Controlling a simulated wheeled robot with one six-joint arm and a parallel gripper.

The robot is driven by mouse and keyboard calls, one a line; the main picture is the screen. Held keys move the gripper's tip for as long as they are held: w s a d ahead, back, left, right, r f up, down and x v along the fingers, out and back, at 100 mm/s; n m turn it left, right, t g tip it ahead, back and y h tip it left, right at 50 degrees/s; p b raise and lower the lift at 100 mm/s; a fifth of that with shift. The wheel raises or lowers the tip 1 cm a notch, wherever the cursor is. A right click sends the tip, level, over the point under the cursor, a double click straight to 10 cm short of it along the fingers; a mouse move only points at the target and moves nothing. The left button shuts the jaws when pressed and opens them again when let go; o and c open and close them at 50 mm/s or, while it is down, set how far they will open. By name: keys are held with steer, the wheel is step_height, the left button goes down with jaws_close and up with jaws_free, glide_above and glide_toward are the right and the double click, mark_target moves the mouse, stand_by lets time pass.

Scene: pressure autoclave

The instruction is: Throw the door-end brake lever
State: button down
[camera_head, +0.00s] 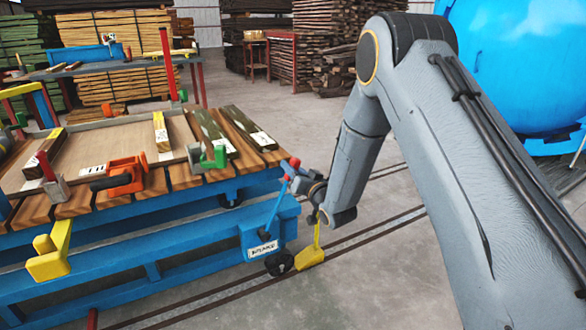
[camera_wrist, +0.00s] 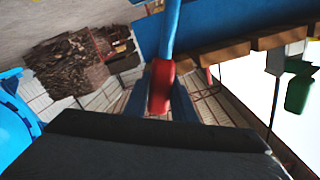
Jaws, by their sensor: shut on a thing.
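The brake lever is a blue rod (camera_head: 275,212) with a red grip, rising and leaning to the right from the near right corner of the blue cart. In the wrist view the red grip (camera_wrist: 161,86) sits between the two fingers of my gripper (camera_wrist: 160,104), and the blue rod (camera_wrist: 171,28) runs up from it. My gripper (camera_head: 297,177) is shut on the red grip. In the head view my wrist partly hides the fingers.
The blue cart (camera_head: 190,235) carries wooden slats, clamps and a labelled lever bracket (camera_head: 262,247). A yellow piece (camera_head: 311,257) hangs by the cart's corner. Floor rails (camera_head: 370,230) run past it. A large blue vessel (camera_head: 530,60) stands at the right. Timber stacks (camera_head: 320,40) are behind.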

steer(key=c, duration=1.5)
jaws_free()
steer(key=shift+w+d, duration=0.1)
steer(key=shift+d, duration=0.1)
steer(key=shift+p+v, duration=0.55)
steer(key=shift+v, duration=3.4)
